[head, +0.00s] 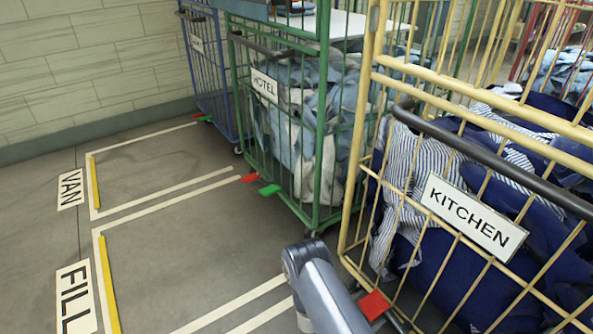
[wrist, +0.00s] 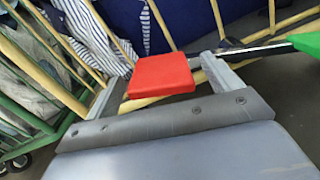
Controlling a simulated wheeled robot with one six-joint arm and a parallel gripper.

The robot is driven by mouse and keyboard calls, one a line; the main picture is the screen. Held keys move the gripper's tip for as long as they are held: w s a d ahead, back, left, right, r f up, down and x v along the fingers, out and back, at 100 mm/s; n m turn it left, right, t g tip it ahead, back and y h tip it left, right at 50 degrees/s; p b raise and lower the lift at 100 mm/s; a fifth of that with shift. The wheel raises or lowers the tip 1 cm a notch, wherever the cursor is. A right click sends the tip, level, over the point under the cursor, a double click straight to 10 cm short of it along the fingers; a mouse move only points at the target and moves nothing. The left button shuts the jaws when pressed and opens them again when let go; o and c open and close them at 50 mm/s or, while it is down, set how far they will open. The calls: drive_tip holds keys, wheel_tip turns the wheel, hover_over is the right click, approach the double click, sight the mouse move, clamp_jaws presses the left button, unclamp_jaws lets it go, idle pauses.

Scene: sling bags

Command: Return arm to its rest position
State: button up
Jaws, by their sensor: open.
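My gripper (wrist: 163,72) is open in the wrist view, with one grey finger on each side. A red pedal (wrist: 160,76) shows between the fingers, low on the yellow cage trolley; I cannot tell whether they touch it. The same red pedal (head: 373,305) shows in the head view at the foot of the yellow trolley (head: 358,130) labelled KITCHEN. My grey arm reaches down at the bottom middle of the head view, and my gripper is hidden there.
A green pedal (wrist: 306,43) is to the right in the wrist view. The green HOTEL trolley (head: 322,120) and a blue trolley (head: 206,60) stand behind, holding bags or cloth.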

sight(374, 304)
drive_tip(key=shift+b+x, duration=0.3)
drive_tip(key=shift+x, duration=1.4)
drive_tip(key=shift+a, duration=0.1)
